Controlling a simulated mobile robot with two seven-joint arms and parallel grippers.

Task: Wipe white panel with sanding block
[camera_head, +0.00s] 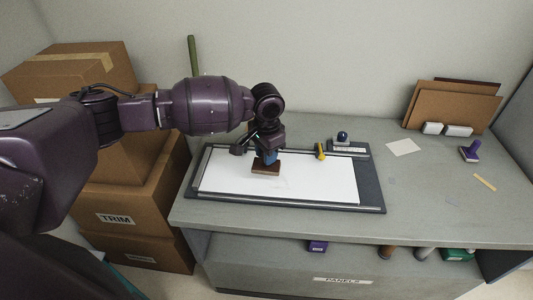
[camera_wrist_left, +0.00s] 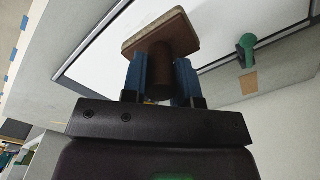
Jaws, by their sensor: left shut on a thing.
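The white panel (camera_head: 325,181) lies flat in a dark-edged frame on the grey counter. The sanding block (camera_head: 265,170) is a brown block with a narrower grip part, over the left-middle of the panel. My left gripper (camera_head: 266,158) is shut on that grip, with its blue fingers on either side. The block (camera_wrist_left: 160,36) also shows between the fingers in the left wrist view, its wide pad facing the panel. The block looks at or very near the panel surface; I cannot tell if it touches. Faint grey marks show on the panel near it. My right gripper is not in view.
A yellow clamp-like piece (camera_head: 320,151) stands at the panel's back edge, beside a dark-blue knob (camera_head: 342,136). Cardboard boxes (camera_head: 127,208) are stacked left of the counter (camera_head: 420,200). A purple-handled tool (camera_head: 470,151) stands at the right. The counter's right front is mostly clear.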

